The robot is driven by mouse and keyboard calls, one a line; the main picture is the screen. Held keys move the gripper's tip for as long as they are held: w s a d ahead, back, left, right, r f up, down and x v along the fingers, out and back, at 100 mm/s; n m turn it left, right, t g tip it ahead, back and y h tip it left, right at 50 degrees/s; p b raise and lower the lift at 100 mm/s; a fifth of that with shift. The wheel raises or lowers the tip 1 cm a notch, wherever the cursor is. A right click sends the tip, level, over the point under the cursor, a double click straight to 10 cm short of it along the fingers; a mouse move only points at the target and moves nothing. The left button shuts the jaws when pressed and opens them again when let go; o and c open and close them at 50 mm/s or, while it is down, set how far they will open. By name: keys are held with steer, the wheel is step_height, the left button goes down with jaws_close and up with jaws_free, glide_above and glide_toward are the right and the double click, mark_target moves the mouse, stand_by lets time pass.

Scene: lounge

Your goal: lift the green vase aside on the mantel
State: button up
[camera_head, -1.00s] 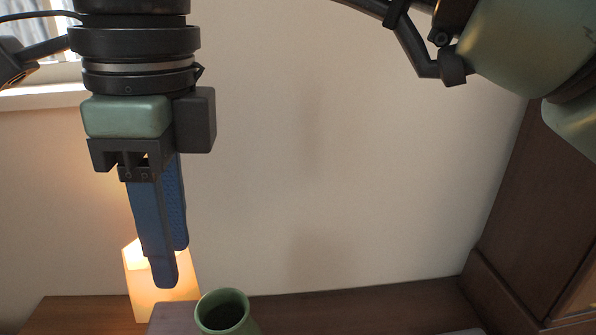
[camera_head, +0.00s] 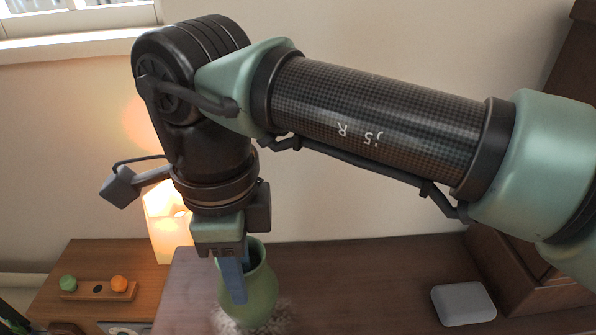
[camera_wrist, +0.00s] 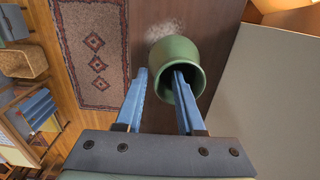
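The green vase (camera_head: 262,292) stands upright on the brown wooden mantel (camera_head: 350,280), its round mouth facing up. My gripper (camera_head: 236,290) points down at the vase, with a blue finger in front of its near side. In the wrist view, the gripper (camera_wrist: 160,75) is open across the rim of the vase (camera_wrist: 172,48). One finger reaches into the mouth and the other is outside the wall. A gap shows between the fingers, and I cannot tell whether either touches the vase.
A glowing lamp (camera_head: 165,222) stands behind my gripper at the left. A wooden board (camera_head: 97,291) with a green ball (camera_head: 68,283) and an orange ball (camera_head: 119,284) lies on the left. A white rounded box (camera_head: 463,303) is at the right. The mantel between vase and box is clear.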

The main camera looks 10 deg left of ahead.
steer(key=shift+f, duration=0.3)
jaws_close()
steer(key=shift+s, duration=0.1)
stand_by(1.1)
